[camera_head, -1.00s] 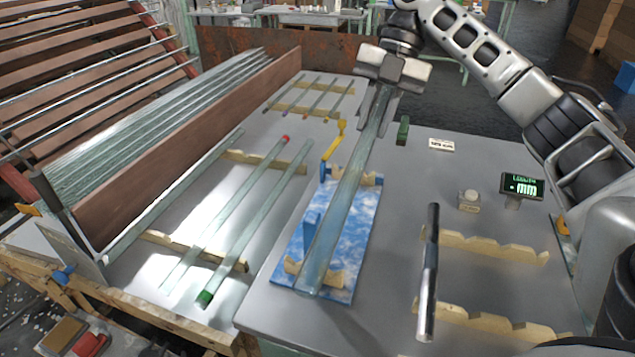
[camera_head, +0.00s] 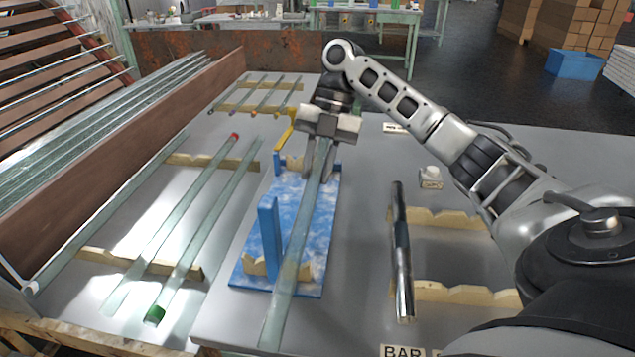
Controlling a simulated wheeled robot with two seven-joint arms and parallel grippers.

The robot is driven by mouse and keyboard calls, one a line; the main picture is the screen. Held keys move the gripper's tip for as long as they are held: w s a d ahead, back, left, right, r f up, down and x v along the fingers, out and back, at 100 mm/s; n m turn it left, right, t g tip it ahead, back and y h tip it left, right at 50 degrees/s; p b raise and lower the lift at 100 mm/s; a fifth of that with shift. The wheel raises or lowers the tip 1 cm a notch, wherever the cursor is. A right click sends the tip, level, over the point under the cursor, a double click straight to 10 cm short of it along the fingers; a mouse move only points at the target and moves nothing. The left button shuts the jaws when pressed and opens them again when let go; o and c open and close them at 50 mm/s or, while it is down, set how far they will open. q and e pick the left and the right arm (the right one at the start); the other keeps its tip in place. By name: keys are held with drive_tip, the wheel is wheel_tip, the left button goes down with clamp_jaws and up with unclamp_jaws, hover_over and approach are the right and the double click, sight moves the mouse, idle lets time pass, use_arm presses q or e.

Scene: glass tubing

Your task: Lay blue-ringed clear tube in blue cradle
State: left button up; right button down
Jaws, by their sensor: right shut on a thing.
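A long clear tube (camera_head: 294,255) is held near its far end by my right gripper (camera_head: 322,168), which is shut on it. I cannot make out a blue ring on it. The blue cradle is a blue-and-white board (camera_head: 262,228) with notched wooden supports (camera_head: 254,267) and an upright blue block (camera_head: 269,235). The tube passes over the board to the right of the block, and its near end sticks out past the board's front edge. I cannot tell whether it touches the near support. My gripper is above the board's far end. My left gripper is not in view.
Left of the board, several tubes, one red-tipped (camera_head: 235,136) and one green-tipped (camera_head: 154,315), lie on wooden racks (camera_head: 140,262). Right of it, a dark metal bar (camera_head: 401,250) lies across notched rests (camera_head: 440,218). A yellow piece (camera_head: 283,138) stands behind the board.

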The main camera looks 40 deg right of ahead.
sight(320, 169)
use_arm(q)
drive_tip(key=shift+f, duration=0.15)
use_arm(e)
drive_tip(key=shift+f, duration=1.5)
drive_tip(key=shift+f, duration=0.2)
drive_tip(key=c, duration=1.2)
unclamp_jaws()
drive_tip(key=shift+c, duration=0.2)
use_arm(q)
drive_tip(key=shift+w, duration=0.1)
drive_tip(key=p, duration=0.2)
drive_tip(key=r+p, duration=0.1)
drive_tip(key=p, duration=0.1)
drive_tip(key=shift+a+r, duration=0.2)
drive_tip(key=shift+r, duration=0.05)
use_arm(e)
drive_tip(key=v, duration=1.2)
drive_tip(key=shift+r, duration=0.2)
